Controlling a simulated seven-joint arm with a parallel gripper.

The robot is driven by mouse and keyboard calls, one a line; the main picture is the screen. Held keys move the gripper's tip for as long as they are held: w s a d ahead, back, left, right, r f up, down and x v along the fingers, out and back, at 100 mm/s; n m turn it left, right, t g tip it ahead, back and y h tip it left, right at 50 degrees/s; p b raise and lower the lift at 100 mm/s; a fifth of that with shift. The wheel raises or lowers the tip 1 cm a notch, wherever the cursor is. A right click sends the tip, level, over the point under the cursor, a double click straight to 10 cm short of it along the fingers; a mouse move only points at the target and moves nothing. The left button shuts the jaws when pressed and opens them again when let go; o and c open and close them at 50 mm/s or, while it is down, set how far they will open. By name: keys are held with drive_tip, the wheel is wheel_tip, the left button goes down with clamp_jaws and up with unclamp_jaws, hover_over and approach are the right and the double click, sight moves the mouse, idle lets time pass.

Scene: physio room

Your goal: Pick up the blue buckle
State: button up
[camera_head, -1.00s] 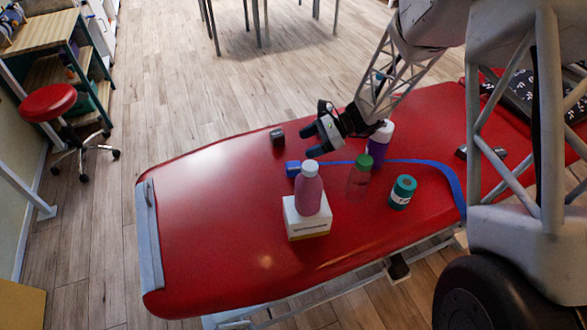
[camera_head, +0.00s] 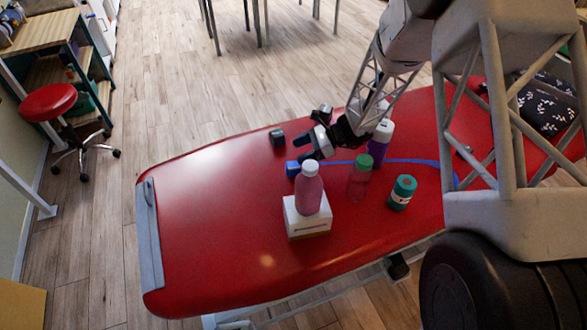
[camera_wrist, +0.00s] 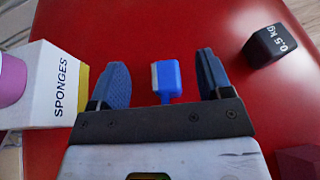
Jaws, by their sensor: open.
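The blue buckle (camera_head: 292,169) lies on the red treatment table (camera_head: 215,230), at the left end of a blue strap (camera_head: 405,161). In the wrist view the buckle (camera_wrist: 165,77) shows between my two fingers, slightly ahead of the gripper's front plate, with a visible gap on each side. My gripper (camera_head: 309,147) is open and empty, just above and to the right of the buckle in the head view. It also shows in the wrist view (camera_wrist: 164,78) with blue finger pads. How high it is above the table is hard to tell.
A white sponges box (camera_head: 307,222) with a pink bottle (camera_head: 309,190) on it stands close to the buckle. A dark 0.5 kg weight (camera_head: 277,137) lies behind. A green-capped bottle (camera_head: 360,178), a teal jar (camera_head: 402,192) and a purple bottle (camera_head: 379,146) stand right.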

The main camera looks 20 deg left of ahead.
sight(293, 164)
drive_tip(key=shift+f, duration=0.7)
drive_tip(key=shift+f, duration=0.85)
drive_tip(key=shift+s+a+f, duration=0.15)
drive_tip(key=shift+a+f, duration=0.1)
drive_tip(key=shift+f, duration=0.3)
drive_tip(key=shift+s+a+f, duration=0.15)
drive_tip(key=shift+a+f, duration=0.05)
drive_tip(key=shift+f, duration=0.35)
drive_tip(key=shift+x, duration=0.9)
drive_tip(key=c, duration=1)
